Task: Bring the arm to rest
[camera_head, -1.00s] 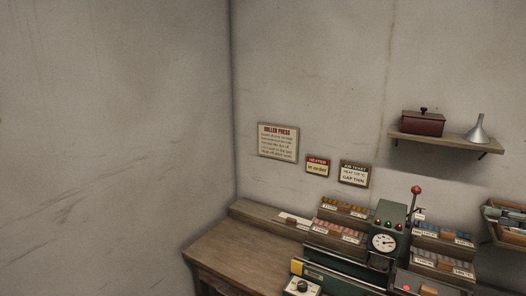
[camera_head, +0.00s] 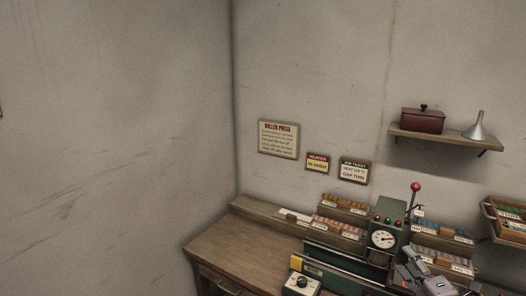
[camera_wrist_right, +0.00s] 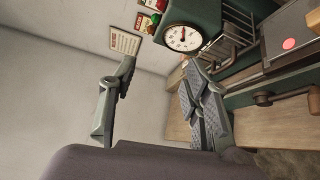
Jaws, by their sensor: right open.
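My right gripper (camera_head: 408,268) is at the lower right of the head view, in front of the green roller press (camera_head: 386,222) with its round dial and red-knobbed lever. In the right wrist view the two grey fingers of this gripper (camera_wrist_right: 160,92) stand wide apart, with nothing between them. The press's dial (camera_wrist_right: 183,37) shows beyond the fingers. I cannot tell from the pictures how far the fingers are from the press. My left gripper is not in view.
The wooden bench (camera_head: 240,250) has a clear left end. Racks of labelled tapes (camera_head: 340,229) flank the press. A control box with a knob (camera_head: 301,283) is at the front. A wall shelf (camera_head: 440,141) holds a red box (camera_head: 423,121) and a funnel (camera_head: 479,127).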

